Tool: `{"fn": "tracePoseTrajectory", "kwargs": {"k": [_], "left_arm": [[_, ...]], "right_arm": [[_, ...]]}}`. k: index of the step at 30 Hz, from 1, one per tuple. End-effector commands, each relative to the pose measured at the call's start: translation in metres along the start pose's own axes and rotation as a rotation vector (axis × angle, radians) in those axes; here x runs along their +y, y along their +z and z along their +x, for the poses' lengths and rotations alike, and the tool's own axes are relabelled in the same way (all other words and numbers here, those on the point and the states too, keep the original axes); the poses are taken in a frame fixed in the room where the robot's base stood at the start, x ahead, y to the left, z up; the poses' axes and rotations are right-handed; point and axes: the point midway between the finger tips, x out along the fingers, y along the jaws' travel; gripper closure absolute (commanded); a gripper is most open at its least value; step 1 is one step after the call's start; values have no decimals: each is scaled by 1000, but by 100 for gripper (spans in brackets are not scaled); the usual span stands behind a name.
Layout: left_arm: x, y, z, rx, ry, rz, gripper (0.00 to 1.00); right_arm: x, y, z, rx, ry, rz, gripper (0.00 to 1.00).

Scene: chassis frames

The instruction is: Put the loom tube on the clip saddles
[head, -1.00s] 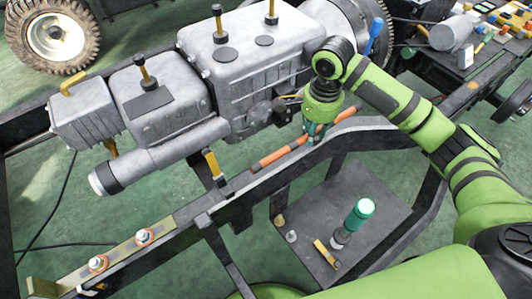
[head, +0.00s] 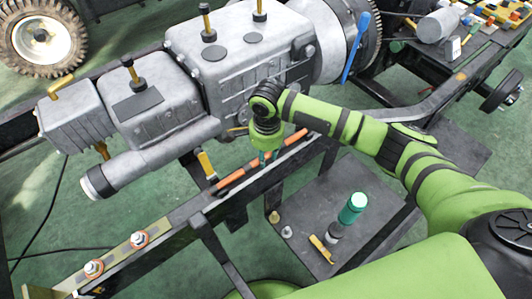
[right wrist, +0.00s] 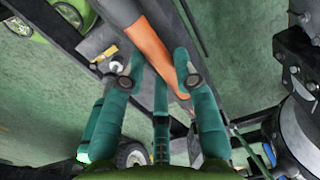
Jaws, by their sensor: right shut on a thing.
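The loom tube is an orange rod (head: 232,180) along the dark chassis rail in the head view. My right gripper (head: 264,159) reaches down on it near its middle and is shut on it. In the right wrist view the orange tube (right wrist: 150,42) runs slantwise between the teal fingers (right wrist: 160,85). In the head view the tube's left end is over or close to a small dark fitting on the rail, possibly a clip saddle. I cannot tell whether the tube touches it. The other saddles are not clearly visible. My left gripper is not in view.
The grey engine and gearbox (head: 235,62) stand just behind the rail (head: 175,222). Two bolts with orange washers (head: 138,239) sit on the rail at lower left. A dark plate (head: 310,205) in front holds a green-topped cylinder (head: 352,208) and small parts. A yellow-handled piece (head: 206,164) stands near the tube's left end.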

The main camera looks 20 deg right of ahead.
Motion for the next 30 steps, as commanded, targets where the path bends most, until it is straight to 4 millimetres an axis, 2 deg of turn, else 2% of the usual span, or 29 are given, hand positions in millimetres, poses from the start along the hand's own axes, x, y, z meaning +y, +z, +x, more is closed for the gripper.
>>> {"fn": "tracePoseTrajectory", "kwargs": {"k": [8, 9, 10, 22, 26, 30], "left_arm": [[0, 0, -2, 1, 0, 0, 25], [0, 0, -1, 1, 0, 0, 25], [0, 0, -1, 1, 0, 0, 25], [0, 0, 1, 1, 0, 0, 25], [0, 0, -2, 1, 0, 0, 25], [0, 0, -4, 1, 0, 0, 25]], "right_arm": [[0, 0, 2, -1, 0, 0, 100], [0, 0, 2, 0, 0, 0, 54], [0, 0, 2, 0, 0, 0, 46], [0, 0, -2, 0, -2, -1, 46], [-1, 0, -20, 0, -4, -1, 46], [-1, 0, -51, -1, -4, -1, 46]]}}
